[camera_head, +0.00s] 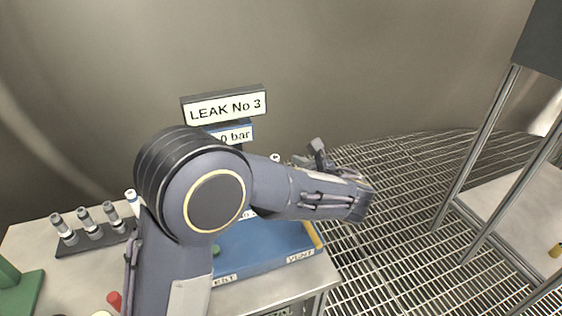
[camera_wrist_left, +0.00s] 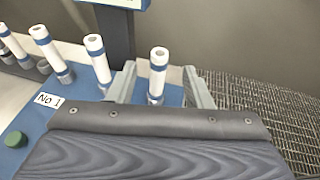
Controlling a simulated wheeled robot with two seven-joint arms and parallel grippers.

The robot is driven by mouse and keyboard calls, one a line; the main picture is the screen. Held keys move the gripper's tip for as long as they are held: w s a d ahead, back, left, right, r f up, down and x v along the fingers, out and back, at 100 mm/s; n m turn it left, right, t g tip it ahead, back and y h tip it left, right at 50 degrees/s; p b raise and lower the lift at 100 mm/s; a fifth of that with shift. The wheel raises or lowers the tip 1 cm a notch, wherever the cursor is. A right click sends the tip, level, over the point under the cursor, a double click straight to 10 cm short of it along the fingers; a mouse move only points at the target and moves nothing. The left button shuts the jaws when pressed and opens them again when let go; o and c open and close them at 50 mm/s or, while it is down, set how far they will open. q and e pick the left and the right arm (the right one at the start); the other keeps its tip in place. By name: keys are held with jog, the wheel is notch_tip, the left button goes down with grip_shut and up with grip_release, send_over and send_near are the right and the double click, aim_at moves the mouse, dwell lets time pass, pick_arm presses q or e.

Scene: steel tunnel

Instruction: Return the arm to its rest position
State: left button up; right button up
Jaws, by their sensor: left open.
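My left arm (camera_head: 205,190) crosses the middle of the head view, its forearm reaching right over the blue panel. My left gripper (camera_head: 312,157) shows small beyond the forearm, partly hidden. In the left wrist view the two grey fingers (camera_wrist_left: 160,68) are apart. A white tube with blue bands (camera_wrist_left: 158,78) stands upright in the gap between them in the picture; I cannot tell whether it lies between the fingers or beyond them. No contact is visible. My right gripper is not in view.
A blue panel (camera_head: 262,262) sits on a bench (camera_head: 30,245) below my arm. A sign reading LEAK No 3 (camera_head: 225,105) stands behind. A dark rack (camera_head: 85,244) holds several tubes at left. Grated floor (camera_head: 400,260) lies right, with a metal-legged stand (camera_head: 478,150).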

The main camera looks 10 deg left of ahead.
pick_arm(q)
jog(key=shift+s+d+r, duration=0.1)
jog(key=shift+s+d, duration=0.2)
jog(key=shift+a, duration=0.1)
jog(key=s+a+f+n+g+h+p, duration=0.2)
jog(key=s+a+n+g+h, duration=0.4)
jog(key=s+a+n, duration=0.65)
jog(key=s+d+r+n+h+p, duration=0.1)
jog(key=s+n+h, duration=0.3)
jog(key=s+n, duration=0.4)
jog(key=s+d+r+n+t+h+p, duration=0.1)
jog(key=s+n+h, duration=0.3)
jog(key=s+n, duration=0.4)
jog(key=shift+s+d, duration=0.85)
jog(key=shift+s, duration=0.2)
jog(key=shift+r, duration=0.1)
